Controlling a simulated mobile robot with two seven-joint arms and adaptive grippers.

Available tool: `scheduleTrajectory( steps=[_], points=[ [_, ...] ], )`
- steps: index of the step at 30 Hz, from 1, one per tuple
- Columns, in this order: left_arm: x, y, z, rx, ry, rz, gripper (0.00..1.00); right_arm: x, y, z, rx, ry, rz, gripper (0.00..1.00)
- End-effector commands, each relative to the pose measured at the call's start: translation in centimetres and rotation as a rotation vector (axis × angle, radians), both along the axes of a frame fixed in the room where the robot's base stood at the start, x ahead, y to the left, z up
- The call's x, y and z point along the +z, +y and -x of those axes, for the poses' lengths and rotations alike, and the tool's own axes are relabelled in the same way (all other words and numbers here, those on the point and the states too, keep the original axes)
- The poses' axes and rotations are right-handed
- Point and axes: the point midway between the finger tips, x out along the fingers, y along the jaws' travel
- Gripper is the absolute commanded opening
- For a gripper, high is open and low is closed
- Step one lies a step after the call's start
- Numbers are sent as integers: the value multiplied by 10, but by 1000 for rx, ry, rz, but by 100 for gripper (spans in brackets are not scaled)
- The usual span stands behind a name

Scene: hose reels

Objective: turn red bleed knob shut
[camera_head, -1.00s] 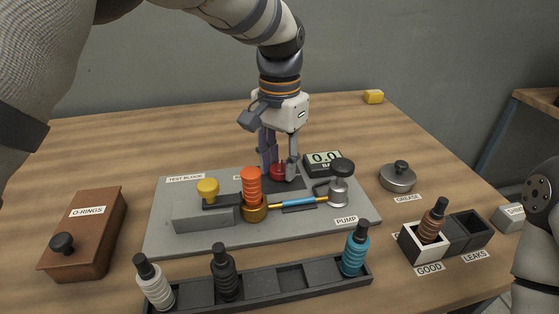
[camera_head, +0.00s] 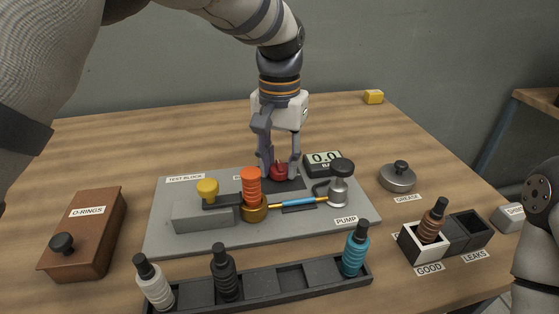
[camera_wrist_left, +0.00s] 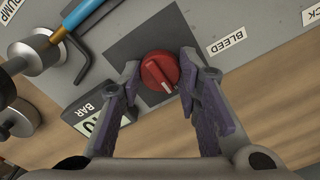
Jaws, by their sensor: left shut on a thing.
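The red bleed knob (camera_head: 279,172) sits on a dark square at the back of the grey test board, and it also shows in the left wrist view (camera_wrist_left: 159,72). It has a ridge with a pale pointer line. My left gripper (camera_head: 279,168) points straight down with its fingers on either side of the knob, shut on it. In the left wrist view the gripper's fingertips (camera_wrist_left: 160,70) flank the knob. The BLEED label (camera_wrist_left: 227,41) lies beside it. The gauge (camera_head: 323,162) reads 0.0. My right gripper is not in view.
The pump (camera_head: 339,188) and blue hose (camera_head: 298,202) are right of and in front of the knob. An orange fitting (camera_head: 251,185) and yellow knob (camera_head: 207,188) stand left. A fitting rack (camera_head: 196,291), O-rings box (camera_head: 84,233), grease tin (camera_head: 398,177) and GOOD/LEAKS bins (camera_head: 422,247) surround the board.

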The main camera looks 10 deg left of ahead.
Motion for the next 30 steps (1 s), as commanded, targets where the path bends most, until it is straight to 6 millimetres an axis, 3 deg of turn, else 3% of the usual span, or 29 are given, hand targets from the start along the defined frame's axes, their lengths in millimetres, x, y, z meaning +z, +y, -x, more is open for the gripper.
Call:
scheduleTrajectory(
  steps=[3, 4, 6, 14, 17, 24, 30],
  points=[
    [-1, 0, 0, 1, 2, 1, 3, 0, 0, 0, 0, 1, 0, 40],
    [-1, 0, 0, 1, 2, 1, 38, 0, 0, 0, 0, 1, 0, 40],
    [-1, 0, 0, 1, 2, 1, 51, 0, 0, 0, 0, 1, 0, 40],
    [0, 0, 0, 0, 1, 1, 51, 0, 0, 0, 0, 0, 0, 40],
    [9, 0, -1, 0, -3, 2, 51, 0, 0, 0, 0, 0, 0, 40],
    [71, 0, -1, 0, -6, 2, 51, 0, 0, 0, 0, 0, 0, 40],
    [110, 0, -1, 0, -1, 1, 51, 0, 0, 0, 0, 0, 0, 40]
  ],
)
